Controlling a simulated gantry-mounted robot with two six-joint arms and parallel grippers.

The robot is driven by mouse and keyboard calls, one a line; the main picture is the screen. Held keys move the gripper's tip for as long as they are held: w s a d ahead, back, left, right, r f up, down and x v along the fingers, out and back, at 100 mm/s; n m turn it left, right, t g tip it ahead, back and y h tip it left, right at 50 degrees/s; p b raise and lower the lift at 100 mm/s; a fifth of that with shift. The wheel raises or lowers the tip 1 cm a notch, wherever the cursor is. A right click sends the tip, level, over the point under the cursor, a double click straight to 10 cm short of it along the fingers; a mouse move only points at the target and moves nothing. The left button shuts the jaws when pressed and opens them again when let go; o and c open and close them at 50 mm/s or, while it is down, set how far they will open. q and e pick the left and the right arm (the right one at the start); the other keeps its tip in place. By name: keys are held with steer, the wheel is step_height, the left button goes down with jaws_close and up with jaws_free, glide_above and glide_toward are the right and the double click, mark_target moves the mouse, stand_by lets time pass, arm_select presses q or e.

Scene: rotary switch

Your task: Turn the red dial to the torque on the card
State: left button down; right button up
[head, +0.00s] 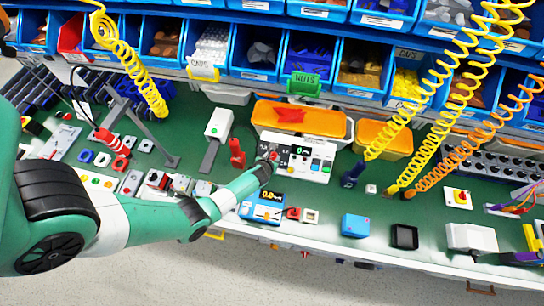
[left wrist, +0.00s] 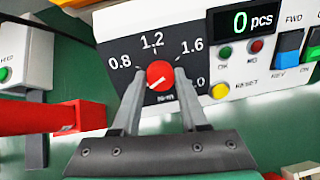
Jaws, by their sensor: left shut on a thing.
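The red dial (left wrist: 160,73) sits on a black scale plate on the front of a white panel box (head: 320,158). The scale reads 0.8, 1.2 and 1.6, with a last number partly hidden that ends in .0. The dial's white mark points to the lower left. My left gripper (left wrist: 158,84) has one finger on each side of the dial and is shut on it; in the head view the gripper (head: 270,160) reaches the box from the left. No card with a readable torque shows. My right gripper is not in view.
A blue device with a lit display (head: 263,203) stands just in front of the box. A red part (left wrist: 82,117) lies left of the gripper. An orange tray (head: 325,122) is behind the box. Yellow coiled cords (head: 420,120) hang to the right.

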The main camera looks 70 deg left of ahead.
arm_select(q)
steer(key=m+p, duration=0.2)
steer(key=shift+r+m, duration=0.2)
steer(key=shift+m, duration=0.1)
steer(key=m+p, duration=0.2)
steer(key=shift+m, duration=0.3)
steer(key=m, duration=0.2)
steer(key=shift+f+m+p, duration=0.15)
steer(key=shift+m+p, duration=0.15)
steer(key=shift+p, duration=0.1)
steer(key=shift+w+f+m+g+p, duration=0.1)
steer(key=shift+m+g+p, duration=0.2)
steer(key=shift+m, duration=1.2)
steer(key=shift+c, duration=2.1)
jaws_free()
